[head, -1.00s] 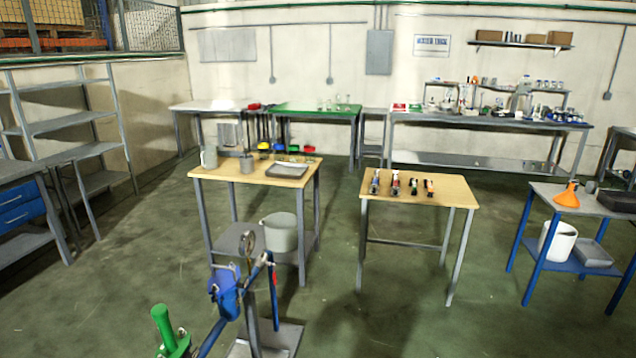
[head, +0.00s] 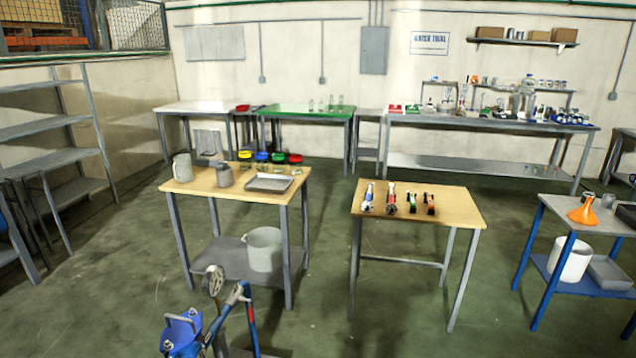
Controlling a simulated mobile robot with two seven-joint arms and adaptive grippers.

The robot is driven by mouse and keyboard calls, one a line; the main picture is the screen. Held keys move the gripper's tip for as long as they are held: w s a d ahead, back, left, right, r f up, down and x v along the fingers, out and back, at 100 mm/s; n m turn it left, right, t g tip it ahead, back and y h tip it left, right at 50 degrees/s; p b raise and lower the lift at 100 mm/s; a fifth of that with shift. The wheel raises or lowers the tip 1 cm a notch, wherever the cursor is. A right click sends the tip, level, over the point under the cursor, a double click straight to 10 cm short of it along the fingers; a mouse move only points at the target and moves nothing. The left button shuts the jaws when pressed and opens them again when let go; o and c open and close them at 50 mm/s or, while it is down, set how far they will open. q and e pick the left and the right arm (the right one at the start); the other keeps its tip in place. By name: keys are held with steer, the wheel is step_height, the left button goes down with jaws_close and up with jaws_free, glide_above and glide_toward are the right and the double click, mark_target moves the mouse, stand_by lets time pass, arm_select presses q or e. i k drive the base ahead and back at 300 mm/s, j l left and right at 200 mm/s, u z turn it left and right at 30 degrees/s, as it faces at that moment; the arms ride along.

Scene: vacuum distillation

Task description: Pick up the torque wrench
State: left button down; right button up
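Several small hand tools lie in a row on a wooden-topped table (head: 455,211) right of the middle. From the left they are a blue and silver tool (head: 367,197), a red and white tool (head: 391,198), a green and black tool (head: 412,202) and an orange and black tool (head: 430,204). They are too small to tell which, if any, is the torque wrench. Neither of my grippers shows in the head view.
A second wooden table (head: 225,190) at left holds a jug and a tray (head: 270,183). A blue-framed table (head: 575,222) stands at right. Green floor between the tables is clear.

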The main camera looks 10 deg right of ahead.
mark_target(371, 185)
steer(key=i+l+z, duration=0.3)
steer(key=i, duration=0.45)
steer(key=i+j+z, duration=0.1)
steer(key=i+z, duration=0.15)
steer(key=i, duration=0.45)
